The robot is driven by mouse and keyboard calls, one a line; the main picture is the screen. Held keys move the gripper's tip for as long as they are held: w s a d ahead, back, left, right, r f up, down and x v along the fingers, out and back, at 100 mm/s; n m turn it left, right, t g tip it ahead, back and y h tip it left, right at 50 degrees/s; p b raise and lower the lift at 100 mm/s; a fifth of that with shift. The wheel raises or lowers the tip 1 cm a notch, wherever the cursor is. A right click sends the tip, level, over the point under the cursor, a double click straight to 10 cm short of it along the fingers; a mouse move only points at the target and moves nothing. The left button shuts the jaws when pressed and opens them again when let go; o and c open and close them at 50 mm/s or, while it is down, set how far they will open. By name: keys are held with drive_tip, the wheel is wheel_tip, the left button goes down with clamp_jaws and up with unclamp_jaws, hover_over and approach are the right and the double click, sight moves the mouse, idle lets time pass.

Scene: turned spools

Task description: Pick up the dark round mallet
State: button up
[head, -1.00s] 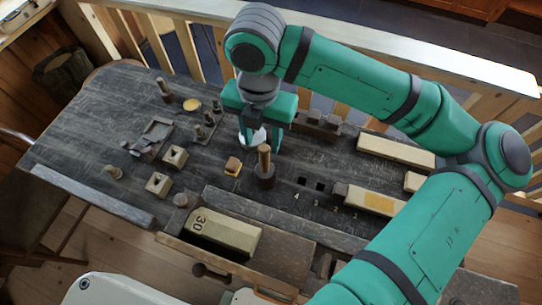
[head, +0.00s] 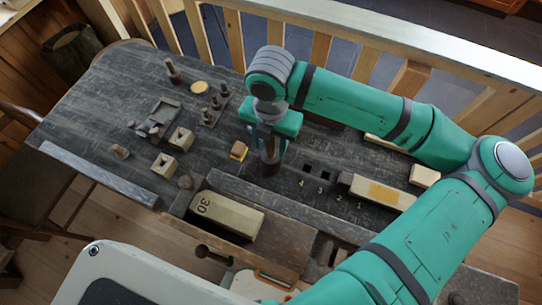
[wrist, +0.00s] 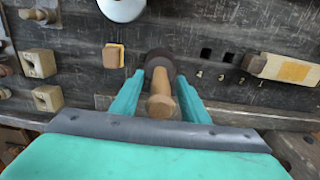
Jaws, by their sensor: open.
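The dark round mallet (head: 269,166) stands head down on the dark workbench (head: 90,122), its handle pointing up. In the wrist view its wooden handle (wrist: 161,98) points toward the camera, with the dark round head (wrist: 158,60) beyond it. My gripper (head: 267,147) is above the mallet, pointing down. In the wrist view my open gripper (wrist: 156,92) has one teal finger on each side of the handle, with gaps visible. In the head view the gripper hides most of the handle.
A small wooden block (head: 239,151) with an orange face stands just left of the mallet. Numbered square holes (head: 324,177) and a long pale block (head: 381,192) are at right. A block marked 30 (head: 228,214) lies in front. Bare bench lies behind the block with the orange face.

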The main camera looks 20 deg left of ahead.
drive_tip(key=shift+f, duration=0.2)
clamp_jaws()
drive_tip(key=shift+r, duration=0.15)
wheel_tip(320, 180, up, 18)
idle(0.6)
